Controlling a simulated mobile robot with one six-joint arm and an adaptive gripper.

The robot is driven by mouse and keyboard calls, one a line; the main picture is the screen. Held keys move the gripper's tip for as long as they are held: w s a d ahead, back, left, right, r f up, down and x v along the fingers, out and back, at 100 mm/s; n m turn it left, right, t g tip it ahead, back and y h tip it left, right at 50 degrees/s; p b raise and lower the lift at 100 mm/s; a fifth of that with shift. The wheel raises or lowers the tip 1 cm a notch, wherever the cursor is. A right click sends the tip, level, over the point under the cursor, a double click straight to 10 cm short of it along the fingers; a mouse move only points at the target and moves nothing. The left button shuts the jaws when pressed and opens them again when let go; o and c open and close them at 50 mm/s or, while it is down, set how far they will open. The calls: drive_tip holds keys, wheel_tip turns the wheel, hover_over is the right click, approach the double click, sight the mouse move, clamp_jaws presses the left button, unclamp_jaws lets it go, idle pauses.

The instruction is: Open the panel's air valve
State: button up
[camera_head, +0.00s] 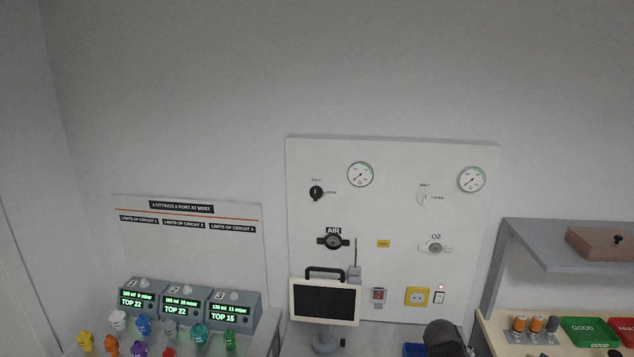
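The white wall panel (390,150) stands in the middle of the head view. Its air valve appears to be the black knob (316,192) at the upper left, above the black outlet marked AIR (333,241). Small labels sit above the knob and to its right; the right one seems to read OPEN. The knob's handle looks roughly upright, but it is too small to be sure. A round gauge (360,174) is to its right. My gripper's fingers are not in view. Nothing visible touches the knob.
A white knob (423,198), a second gauge (472,179) and an O2 outlet (434,247) fill the panel's right side. A monitor (325,301) stands before its lower left. A dark rounded shape (445,338) rises at the bottom. A grey shelf (570,238) juts out at right.

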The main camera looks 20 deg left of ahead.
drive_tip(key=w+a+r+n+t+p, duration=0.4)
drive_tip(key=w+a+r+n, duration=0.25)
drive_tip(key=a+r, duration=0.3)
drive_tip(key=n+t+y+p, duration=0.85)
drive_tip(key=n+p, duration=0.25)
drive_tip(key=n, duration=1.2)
approach(315, 194)
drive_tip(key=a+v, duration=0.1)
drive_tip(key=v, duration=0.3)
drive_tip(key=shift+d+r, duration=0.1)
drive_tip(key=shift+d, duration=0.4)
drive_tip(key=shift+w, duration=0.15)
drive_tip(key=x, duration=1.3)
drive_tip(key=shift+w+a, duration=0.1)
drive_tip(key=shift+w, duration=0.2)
